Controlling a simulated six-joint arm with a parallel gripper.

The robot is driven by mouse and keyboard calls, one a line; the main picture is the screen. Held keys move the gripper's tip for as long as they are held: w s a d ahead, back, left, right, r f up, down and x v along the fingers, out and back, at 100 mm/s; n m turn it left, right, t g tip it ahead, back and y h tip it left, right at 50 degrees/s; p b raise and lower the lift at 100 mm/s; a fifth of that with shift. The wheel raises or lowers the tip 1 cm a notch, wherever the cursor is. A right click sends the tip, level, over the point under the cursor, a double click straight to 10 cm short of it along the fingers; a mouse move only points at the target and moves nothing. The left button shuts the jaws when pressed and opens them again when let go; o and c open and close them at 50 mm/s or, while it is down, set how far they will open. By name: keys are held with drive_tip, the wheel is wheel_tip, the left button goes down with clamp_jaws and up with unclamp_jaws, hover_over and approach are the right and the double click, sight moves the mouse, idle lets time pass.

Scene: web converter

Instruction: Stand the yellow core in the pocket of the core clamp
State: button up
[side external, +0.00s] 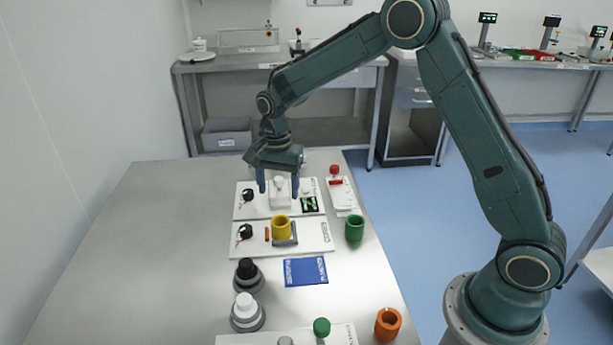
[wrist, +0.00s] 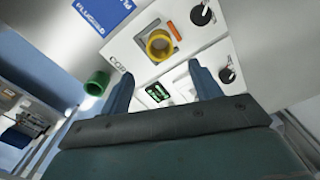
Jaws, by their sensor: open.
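The yellow core (side external: 282,227) stands upright at the grey pocket of the core clamp (side external: 314,238), a white plate in the middle of the bench. In the wrist view the yellow core (wrist: 160,44) shows its open round end, with grey clamp parts around its foot on the plate (wrist: 122,50). How deep it sits cannot be told. My gripper (side external: 279,188) is open and points down over the white panel behind the clamp.
A green core (side external: 354,228) stands right of the clamp. The rear panel (side external: 245,210) has a knob and a green display. A blue card (side external: 305,271), black-topped (side external: 247,275) and white-topped (side external: 246,312) round pieces and an orange core (side external: 388,324) are nearer. The bench's left side is clear.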

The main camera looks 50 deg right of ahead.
drive_tip(key=shift+r, duration=0.5)
drive_tip(key=s+r+n+t, duration=0.3)
drive_tip(key=s+r+n, duration=0.3)
drive_tip(key=s+r, duration=0.85)
drive_tip(key=s+r+n+t, duration=0.2)
drive_tip(key=s+n, duration=0.5)
drive_tip(key=s, duration=1)
drive_tip(key=shift+d+n+t, duration=0.3)
